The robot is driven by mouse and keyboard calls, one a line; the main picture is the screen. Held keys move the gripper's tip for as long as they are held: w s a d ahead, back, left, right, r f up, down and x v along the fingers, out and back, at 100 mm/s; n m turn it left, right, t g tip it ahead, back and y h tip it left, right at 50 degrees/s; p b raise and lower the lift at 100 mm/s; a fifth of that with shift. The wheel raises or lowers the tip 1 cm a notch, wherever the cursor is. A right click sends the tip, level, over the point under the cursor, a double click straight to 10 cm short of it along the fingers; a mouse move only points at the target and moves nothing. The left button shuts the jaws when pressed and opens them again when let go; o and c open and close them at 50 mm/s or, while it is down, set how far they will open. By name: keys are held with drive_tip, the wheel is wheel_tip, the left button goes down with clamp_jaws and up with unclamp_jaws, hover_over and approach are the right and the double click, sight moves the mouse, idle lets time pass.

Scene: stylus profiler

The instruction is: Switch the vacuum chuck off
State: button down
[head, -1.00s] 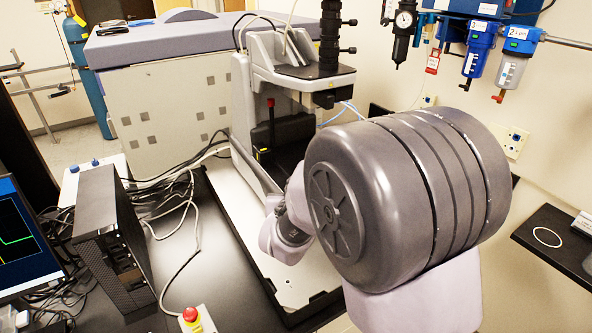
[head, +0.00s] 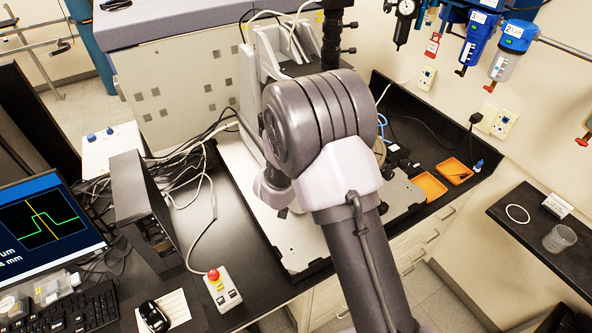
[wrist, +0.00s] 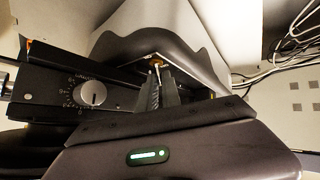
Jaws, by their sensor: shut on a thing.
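In the wrist view my gripper (wrist: 158,75) has its two dark fingers close together at a small brass-coloured lever (wrist: 157,63), which looks like the vacuum chuck switch. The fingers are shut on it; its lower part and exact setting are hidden. The lever is at the edge of a dark curved housing (wrist: 185,52). In the head view my own arm covers the gripper and the switch. The stylus profiler (head: 258,85) stands behind my arm, on its pale base plate (head: 245,190).
A black panel with a silver dial (wrist: 93,94) is left of my fingers. Cables (wrist: 300,30) lie at upper right. In the head view a black computer (head: 140,205) and a control box with a red button (head: 215,280) stand left; orange trays (head: 430,186) lie right.

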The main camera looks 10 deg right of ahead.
drive_tip(key=c, duration=1.8)
unclamp_jaws()
drive_tip(key=shift+w, duration=0.1)
drive_tip(key=p+v, duration=0.2)
drive_tip(key=v, duration=1.5)
drive_tip(key=shift+s+r+p, duration=0.1)
drive_tip(key=shift+s+p, duration=0.15)
drive_tip(key=shift+p, duration=0.05)
